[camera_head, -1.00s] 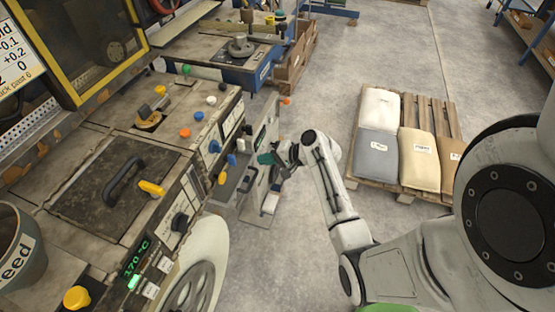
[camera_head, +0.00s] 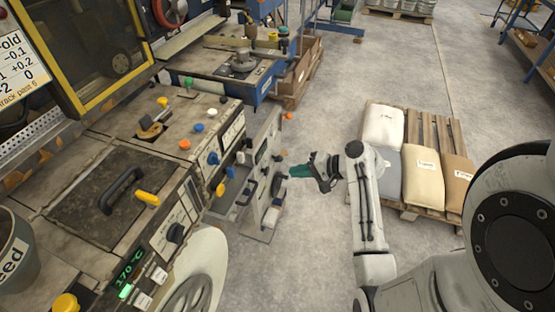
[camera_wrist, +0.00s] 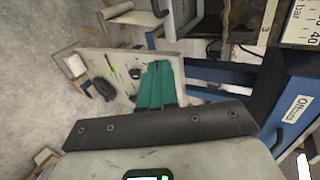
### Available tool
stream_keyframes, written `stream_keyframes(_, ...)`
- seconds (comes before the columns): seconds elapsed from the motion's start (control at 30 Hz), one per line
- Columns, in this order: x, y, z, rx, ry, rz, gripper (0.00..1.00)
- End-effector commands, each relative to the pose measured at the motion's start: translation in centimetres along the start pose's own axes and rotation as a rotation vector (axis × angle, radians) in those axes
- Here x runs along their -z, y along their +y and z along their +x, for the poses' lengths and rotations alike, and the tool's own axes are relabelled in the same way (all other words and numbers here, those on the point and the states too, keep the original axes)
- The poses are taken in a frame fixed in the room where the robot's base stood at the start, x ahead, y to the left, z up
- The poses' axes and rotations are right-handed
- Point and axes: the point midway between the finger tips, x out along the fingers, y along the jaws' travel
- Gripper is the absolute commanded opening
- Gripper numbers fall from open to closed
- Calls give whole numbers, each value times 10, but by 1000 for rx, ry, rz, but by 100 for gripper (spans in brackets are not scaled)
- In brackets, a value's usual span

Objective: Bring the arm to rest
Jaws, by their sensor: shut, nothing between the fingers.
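My gripper (camera_head: 301,171) shows in the head view right of the machine's side panel, its teal fingers pointing left. Free floor shows between the fingertips and the panel. In the wrist view the teal fingers of my gripper (camera_wrist: 158,88) lie together, with nothing between them. My arm (camera_head: 366,200) reaches up from the lower right and bends at the wrist toward the machine.
The worn laminating machine (camera_head: 110,180) with knobs and a display fills the left. Its upright panel (camera_head: 265,165) stands nearest my gripper. A pallet (camera_head: 447,135) with several sacks stands behind my arm. Grey floor (camera_head: 310,245) is clear between machine and arm.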

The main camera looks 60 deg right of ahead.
Motion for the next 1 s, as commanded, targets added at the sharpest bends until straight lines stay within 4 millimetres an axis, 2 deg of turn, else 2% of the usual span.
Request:
stream_keyframes(0.27,-1,0,-2,-2,-2,-2,0)
stream_keyframes(0.37,-14,1,6,-29,-28,-34,0)
stream_keyframes(0.47,-47,6,20,-107,-97,-121,0)
stream_keyframes(0.57,-97,16,34,-223,-198,-266,0)
stream_keyframes(0.6,-117,21,37,-273,-240,-334,0)
stream_keyframes(0.67,-145,28,37,-345,-302,-439,0)
stream_keyframes(0.8,-201,44,26,-497,-435,-693,0)
stream_keyframes(0.9,-231,52,9,-595,-519,-878,0)
stream_keyframes(1.0,-251,57,-10,-676,-585,-1050,0)
